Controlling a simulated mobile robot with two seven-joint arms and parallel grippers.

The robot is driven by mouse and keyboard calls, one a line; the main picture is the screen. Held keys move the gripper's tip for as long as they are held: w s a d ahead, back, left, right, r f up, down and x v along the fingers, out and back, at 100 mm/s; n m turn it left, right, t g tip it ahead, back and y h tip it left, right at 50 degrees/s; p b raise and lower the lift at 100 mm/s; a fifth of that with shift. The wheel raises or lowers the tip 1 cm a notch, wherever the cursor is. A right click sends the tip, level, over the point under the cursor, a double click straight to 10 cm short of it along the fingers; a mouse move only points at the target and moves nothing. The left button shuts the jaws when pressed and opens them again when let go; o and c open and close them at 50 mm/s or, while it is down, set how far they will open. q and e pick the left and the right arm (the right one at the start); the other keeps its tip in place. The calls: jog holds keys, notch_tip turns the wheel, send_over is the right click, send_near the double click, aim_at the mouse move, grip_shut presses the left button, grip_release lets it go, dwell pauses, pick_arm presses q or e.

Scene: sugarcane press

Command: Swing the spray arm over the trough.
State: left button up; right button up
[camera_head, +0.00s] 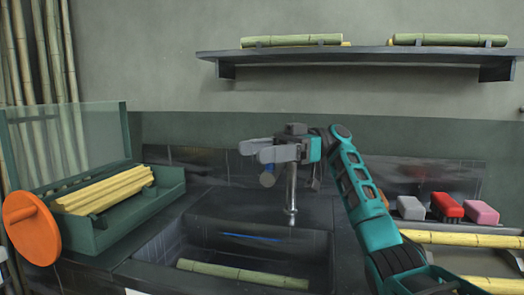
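The spray arm is a chrome post (291,190) rising at the back of the dark trough (185,243). Its upper part is largely hidden behind my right gripper (252,152). A short dark nozzle-like piece (267,179) hangs just below the fingers. My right gripper is level with the top of the post, its grey fingers pointing left. I cannot tell whether they touch the spray arm or how far apart they are. A green cane stalk (240,275) lies in the trough.
A green press box (160,196) with yellow cane and an orange disc (32,228) stands left of the trough. A shelf (350,55) holds green cane.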

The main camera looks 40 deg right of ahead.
pick_arm(q)
jog(key=shift+s+a+r+p, duration=0.15)
jog(key=shift+a+r+p, duration=0.1)
jog(key=shift+p, duration=0.45)
pick_arm(e)
jog(key=d, duration=0.7)
jog(key=shift+s+d, duration=0.25)
jog(key=shift+s, duration=0.15)
